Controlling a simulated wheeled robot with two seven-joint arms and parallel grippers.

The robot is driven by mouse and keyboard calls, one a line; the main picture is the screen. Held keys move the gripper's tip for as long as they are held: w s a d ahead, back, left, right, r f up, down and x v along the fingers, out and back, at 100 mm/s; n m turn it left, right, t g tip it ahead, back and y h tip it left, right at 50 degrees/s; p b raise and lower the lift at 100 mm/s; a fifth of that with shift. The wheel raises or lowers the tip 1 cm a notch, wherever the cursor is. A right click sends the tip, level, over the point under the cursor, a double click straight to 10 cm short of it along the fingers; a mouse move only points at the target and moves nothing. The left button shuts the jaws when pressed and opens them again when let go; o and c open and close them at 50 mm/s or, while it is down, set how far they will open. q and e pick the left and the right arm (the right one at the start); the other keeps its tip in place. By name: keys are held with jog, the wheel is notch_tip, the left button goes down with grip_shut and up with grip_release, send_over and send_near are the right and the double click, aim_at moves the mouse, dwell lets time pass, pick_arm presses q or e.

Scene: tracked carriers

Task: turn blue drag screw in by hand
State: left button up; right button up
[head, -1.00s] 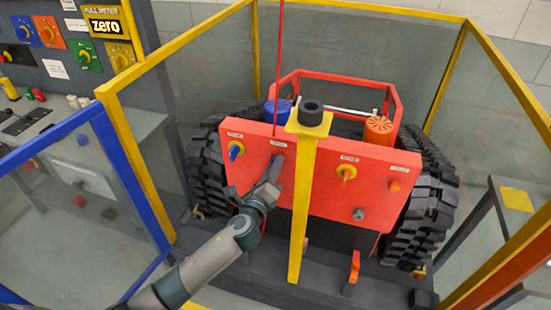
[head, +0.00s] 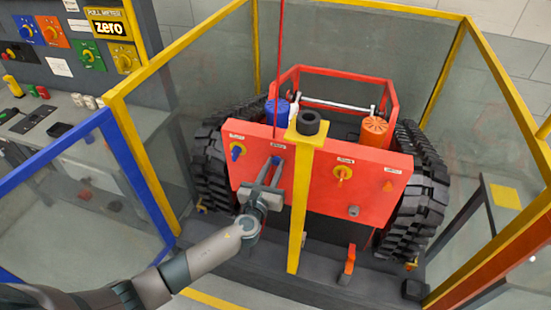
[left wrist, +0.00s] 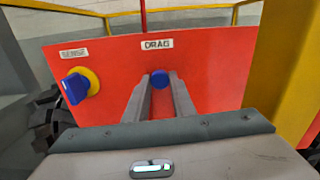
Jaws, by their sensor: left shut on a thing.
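The blue drag screw (left wrist: 159,79) sits in the red front panel (left wrist: 225,65) below the label DRAG. My left gripper (left wrist: 160,84) reaches straight at the panel, with one finger on each side of the screw, and is shut on it. In the head view my left gripper (head: 275,168) is at the left part of the red panel (head: 320,195), left of the yellow post, and its fingers partly hide the screw. My right gripper is not in view.
A blue knob on a yellow disc (left wrist: 75,86) is left of the screw. A yellow post (head: 299,205) stands right of my left gripper. Black tracks (head: 418,190) flank the red carrier. Yellow-framed clear panels (head: 190,110) enclose it, and a blue-framed panel (head: 130,180) is at left.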

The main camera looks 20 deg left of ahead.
pick_arm(q)
jog(key=o, duration=0.9)
jog(key=shift+f, duration=0.1)
jog(key=shift+c, duration=0.2)
jog(key=n+b, duration=0.1)
jog(key=n, duration=0.1)
jog(key=n+b, duration=0.2)
jog(key=n, duration=0.1)
jog(key=n+b, duration=0.2)
jog(key=shift+f+n, duration=0.3)
jog(key=shift+r+n, duration=0.2)
jog(key=shift+n, duration=0.6)
jog(key=shift+r+n, duration=0.2)
jog(key=shift+n, duration=0.1)
